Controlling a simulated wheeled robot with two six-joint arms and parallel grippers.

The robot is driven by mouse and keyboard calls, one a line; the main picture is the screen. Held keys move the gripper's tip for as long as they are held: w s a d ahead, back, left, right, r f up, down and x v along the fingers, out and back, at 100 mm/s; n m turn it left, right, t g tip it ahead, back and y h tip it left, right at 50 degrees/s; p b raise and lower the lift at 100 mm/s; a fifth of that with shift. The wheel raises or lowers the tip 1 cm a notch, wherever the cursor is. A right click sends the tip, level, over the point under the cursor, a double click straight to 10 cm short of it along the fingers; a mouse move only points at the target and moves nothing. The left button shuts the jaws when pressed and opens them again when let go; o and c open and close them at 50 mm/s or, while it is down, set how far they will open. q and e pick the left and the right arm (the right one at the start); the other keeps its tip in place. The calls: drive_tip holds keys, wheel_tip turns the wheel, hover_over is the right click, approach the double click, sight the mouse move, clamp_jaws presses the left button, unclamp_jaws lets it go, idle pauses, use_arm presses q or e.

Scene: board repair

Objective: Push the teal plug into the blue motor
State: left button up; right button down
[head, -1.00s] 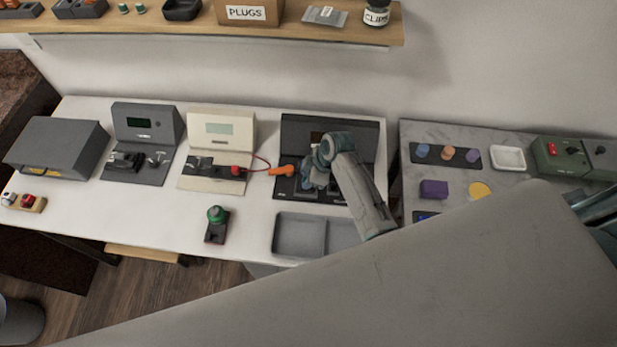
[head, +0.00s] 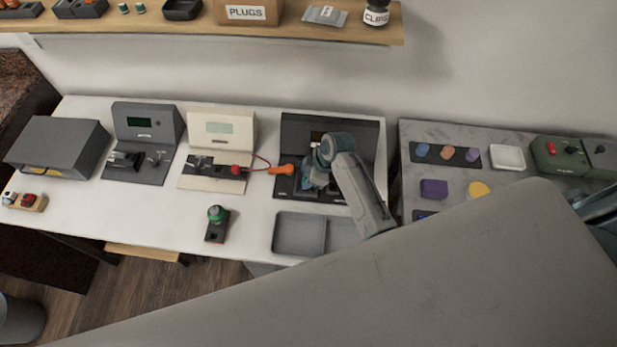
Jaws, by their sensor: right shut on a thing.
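My right gripper (head: 308,174) is low over the black test station (head: 286,128), pointing down. Its jaws are closed, but my own wrist hides most of what they hold. I cannot make out the teal plug or the blue motor there. Two small teal-green plugs (head: 123,8) stand on the shelf. A dark block with a green round top (head: 215,213) stands on the white table. A small blue thing (head: 422,214) shows at the edge of my arm on the grey table, mostly hidden. My left gripper is not in view.
An orange handle (head: 281,169) on a red lead lies beside my right gripper. A cream station (head: 222,122) and a grey station (head: 148,122) stand to the left. A grey divided tray (head: 299,234) lies in front. My large arm link covers the lower right.

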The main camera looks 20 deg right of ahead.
drive_tip(key=shift+f, duration=0.4)
idle(0.4)
drive_tip(key=c, duration=1.2)
unclamp_jaws()
drive_tip(key=shift+r, duration=0.1)
drive_tip(key=shift+o, duration=0.5)
drive_tip(key=shift+r, duration=0.1)
drive_tip(key=shift+r, duration=0.1)
